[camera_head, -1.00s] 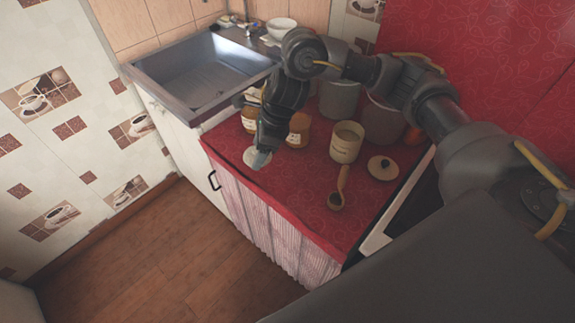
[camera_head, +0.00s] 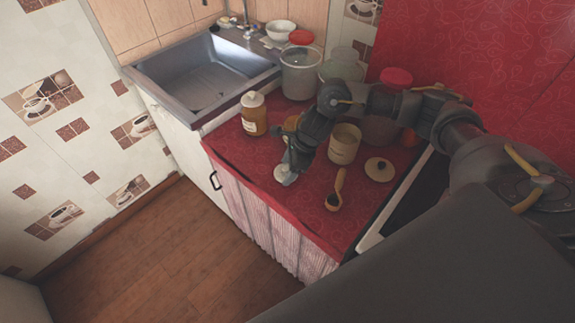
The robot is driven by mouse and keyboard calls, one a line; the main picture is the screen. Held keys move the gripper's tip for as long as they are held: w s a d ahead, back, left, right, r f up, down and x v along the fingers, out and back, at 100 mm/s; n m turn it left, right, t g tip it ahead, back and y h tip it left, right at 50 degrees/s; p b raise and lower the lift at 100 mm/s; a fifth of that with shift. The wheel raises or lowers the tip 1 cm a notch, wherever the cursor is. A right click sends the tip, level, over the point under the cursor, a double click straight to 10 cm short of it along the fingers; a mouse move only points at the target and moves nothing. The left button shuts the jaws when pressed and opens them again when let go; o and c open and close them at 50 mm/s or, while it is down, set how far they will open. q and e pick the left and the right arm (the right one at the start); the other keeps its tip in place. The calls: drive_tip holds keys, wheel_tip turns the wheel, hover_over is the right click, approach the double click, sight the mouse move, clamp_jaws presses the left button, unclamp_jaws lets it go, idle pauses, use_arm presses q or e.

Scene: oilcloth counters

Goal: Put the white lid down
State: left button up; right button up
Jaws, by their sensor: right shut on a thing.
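The white lid (camera_head: 286,178) is a pale disc at the tip of my right gripper (camera_head: 287,168), over the front part of the red counter (camera_head: 240,153). My right gripper points down and is shut on the lid, partly covering it. Whether the lid touches the cloth or hangs just above it, I cannot tell. My left gripper is not in view.
A wooden ladle (camera_head: 337,192), a cream canister (camera_head: 345,144) and a cream lid with a dark knob (camera_head: 380,169) are to the right. An amber jar with a white top (camera_head: 254,114) and a clear jar (camera_head: 301,75) stand behind. The sink (camera_head: 205,75) is back left.

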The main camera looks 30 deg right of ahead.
drive_tip(key=shift+f, duration=0.1)
drive_tip(key=shift+f, duration=0.1)
drive_tip(key=o, duration=0.9)
drive_tip(key=shift+o, duration=0.2)
drive_tip(key=shift+r, duration=0.3)
drive_tip(key=b+v, duration=0.2)
drive_tip(key=v, duration=0.9)
drive_tip(key=shift+d+r, duration=0.2)
drive_tip(key=shift+r, duration=0.1)
drive_tip(key=shift+f, duration=0.1)
